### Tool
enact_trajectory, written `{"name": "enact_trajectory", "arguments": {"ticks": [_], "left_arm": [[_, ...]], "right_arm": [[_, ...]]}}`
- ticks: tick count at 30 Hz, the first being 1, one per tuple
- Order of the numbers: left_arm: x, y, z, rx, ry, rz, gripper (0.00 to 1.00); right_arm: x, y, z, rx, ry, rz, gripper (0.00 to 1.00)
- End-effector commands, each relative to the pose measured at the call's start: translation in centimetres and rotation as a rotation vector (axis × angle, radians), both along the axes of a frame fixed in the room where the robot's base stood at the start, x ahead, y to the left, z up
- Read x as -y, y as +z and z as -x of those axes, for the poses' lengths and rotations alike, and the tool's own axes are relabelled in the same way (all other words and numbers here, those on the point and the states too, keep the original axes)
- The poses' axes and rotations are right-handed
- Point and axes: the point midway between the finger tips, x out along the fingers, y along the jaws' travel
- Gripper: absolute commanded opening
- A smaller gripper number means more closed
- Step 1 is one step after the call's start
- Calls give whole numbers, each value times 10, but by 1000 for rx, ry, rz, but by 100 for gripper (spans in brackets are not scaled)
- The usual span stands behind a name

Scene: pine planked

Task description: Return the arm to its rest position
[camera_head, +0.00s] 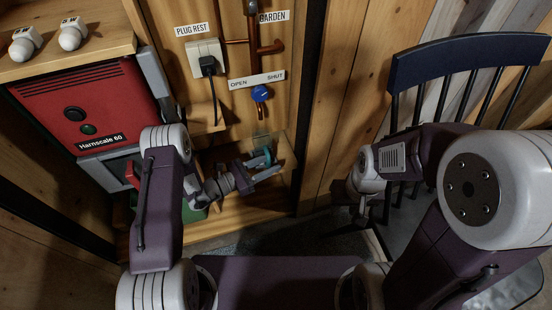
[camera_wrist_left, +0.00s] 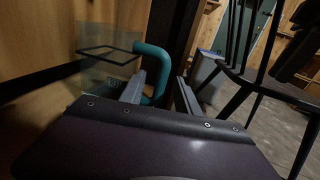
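My left arm (camera_head: 158,210) reaches in from the left, low in front of the wooden shelf unit. My left gripper (camera_head: 268,164) is open, with its two fingers apart and nothing clamped between them. A clear container with a teal handle (camera_head: 266,154) stands right by the fingertips. In the left wrist view, the teal handle (camera_wrist_left: 156,70) shows between and just beyond the fingers; I cannot tell if they touch it. My right arm (camera_head: 425,150) is bent on the right, in front of the chair. Its fingers are hidden.
A red Harnscale 60 unit (camera_head: 85,105) stands at left below a shelf (camera_head: 100,45) with two white knobbed things. A black plug (camera_head: 208,66) sits in a wall socket, beside a blue valve handle (camera_head: 261,93) on copper pipe. A dark chair (camera_head: 470,60) stands at right.

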Motion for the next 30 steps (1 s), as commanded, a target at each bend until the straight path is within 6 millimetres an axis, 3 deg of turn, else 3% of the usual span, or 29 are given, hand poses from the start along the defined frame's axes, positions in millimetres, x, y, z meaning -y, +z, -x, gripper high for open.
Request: {"name": "enact_trajectory", "arguments": {"ticks": [1, 3, 9, 23, 26, 28, 30], "left_arm": [[-13, 6, 5, -3, 8, 1, 38], [-26, 5, 13, -3, 7, 1, 38], [-51, 3, 27, 0, 4, 1, 38], [-47, 6, 35, 5, -46, -19, 38], [-24, 26, 65, 28, -249, -120, 38], [-10, 39, 105, 65, -473, -261, 38], [-12, 46, 151, 127, -710, -447, 38]], "right_arm": [[0, 12, 0, 0, 0, 0, 36], [0, 18, 0, 0, 0, 0, 36], [0, 26, 0, 0, 0, 0, 36], [0, 26, 0, 0, 0, 0, 36], [0, 26, 0, 0, 0, 0, 36], [0, 26, 0, 0, 0, 0, 36], [0, 25, 0, 0, 0, 0, 36]]}}
